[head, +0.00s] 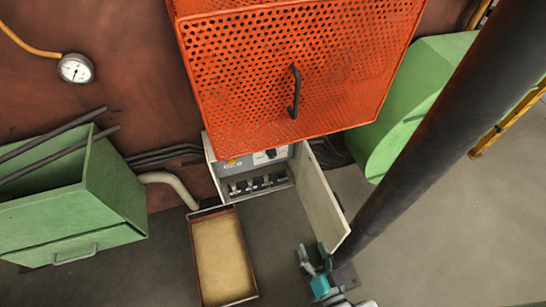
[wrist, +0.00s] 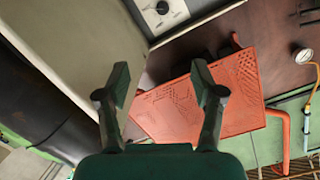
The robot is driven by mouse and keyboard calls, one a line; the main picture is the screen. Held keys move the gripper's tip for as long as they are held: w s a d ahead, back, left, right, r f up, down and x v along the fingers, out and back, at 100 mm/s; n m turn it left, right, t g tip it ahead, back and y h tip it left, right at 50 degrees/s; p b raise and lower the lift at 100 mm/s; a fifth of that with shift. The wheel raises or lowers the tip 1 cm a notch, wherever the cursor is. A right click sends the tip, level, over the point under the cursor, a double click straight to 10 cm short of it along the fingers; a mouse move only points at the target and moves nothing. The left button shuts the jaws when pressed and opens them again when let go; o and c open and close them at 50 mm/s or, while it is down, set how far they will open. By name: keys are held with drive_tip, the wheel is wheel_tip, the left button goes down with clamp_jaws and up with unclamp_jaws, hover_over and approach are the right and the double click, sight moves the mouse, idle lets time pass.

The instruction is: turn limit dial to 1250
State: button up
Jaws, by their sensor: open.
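The limit dial appears to be the black knob (head: 271,154) on the grey panel inside an open cabinet (head: 210,160), low on the wall beneath the orange cover. In the wrist view, a black dial (wrist: 162,7) with a pale pointer mark sits at the top edge, partly cut off. Its scale numbers are too small to read. My gripper (head: 315,250) is open and empty, in front of the cabinet to the lower right, beside the open door's free edge. In the wrist view, my gripper's two fingers (wrist: 157,85) are apart, with the dial beyond them.
The open cabinet door (head: 322,200) stands between the panel and the dark post (head: 430,125). An orange perforated cover (head: 290,75) with a handle overhangs the cabinet. A sand-filled tray (head: 195,255) lies on the floor in front. A green bin (head: 110,195) stands at left.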

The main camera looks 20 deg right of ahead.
drive_tip(key=w+f+m, duration=0.2)
drive_tip(key=w+f, duration=0.1)
drive_tip(key=w, duration=0.8)
drive_tip(key=m+t, duration=0.2)
drive_tip(key=m, duration=0.1)
approach(273, 156)
drive_tip(key=w, duration=0.9)
drive_tip(key=shift+w, duration=0.3)
drive_tip(key=c, duration=1.1)
